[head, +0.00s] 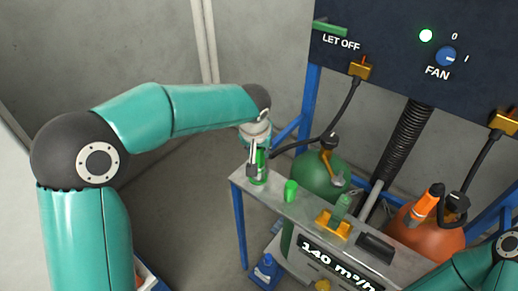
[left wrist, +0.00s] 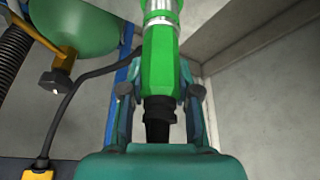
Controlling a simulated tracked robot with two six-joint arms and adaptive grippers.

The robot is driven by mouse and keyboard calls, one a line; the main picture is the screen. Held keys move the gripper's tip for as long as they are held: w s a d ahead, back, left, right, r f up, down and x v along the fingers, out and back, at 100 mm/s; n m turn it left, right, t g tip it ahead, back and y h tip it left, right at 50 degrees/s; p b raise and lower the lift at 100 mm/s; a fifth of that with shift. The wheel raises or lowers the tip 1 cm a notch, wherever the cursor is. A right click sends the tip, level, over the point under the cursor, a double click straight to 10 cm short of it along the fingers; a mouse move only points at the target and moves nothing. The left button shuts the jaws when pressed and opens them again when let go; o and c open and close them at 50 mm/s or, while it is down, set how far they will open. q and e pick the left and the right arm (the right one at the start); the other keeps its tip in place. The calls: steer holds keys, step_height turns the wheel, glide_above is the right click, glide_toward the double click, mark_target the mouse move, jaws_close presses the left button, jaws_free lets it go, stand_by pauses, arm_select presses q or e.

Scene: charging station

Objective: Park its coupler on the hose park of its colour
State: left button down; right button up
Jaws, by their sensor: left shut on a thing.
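My left gripper (head: 256,170) is shut on a green coupler (head: 261,165) at the left end of the grey bench (head: 250,183). In the left wrist view the coupler (left wrist: 160,65) sits between the fingers, with a silver collar at one end and a black hose at the other. A short green cylinder (head: 291,190), which looks like the green hose park, stands on the bench just right of the gripper, apart from it. Whether the coupler touches the bench is hard to tell. My right arm shows at the lower right; its gripper is out of frame.
A black hose runs to a brass fitting (head: 360,69) on the dark panel (head: 390,35). A green tank (head: 316,178) and an orange tank (head: 436,238) stand behind the bench. A pale green piece on a yellow base (head: 333,226) and a black block (head: 376,247) occupy the bench.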

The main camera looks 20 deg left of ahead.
arm_select(q)
steer(key=c, duration=0.8)
jaws_free()
steer(key=shift+o, duration=0.2)
steer(key=v, duration=1.1)
steer(key=shift+s+r, duration=0.25)
steer(key=shift+r, duration=0.1)
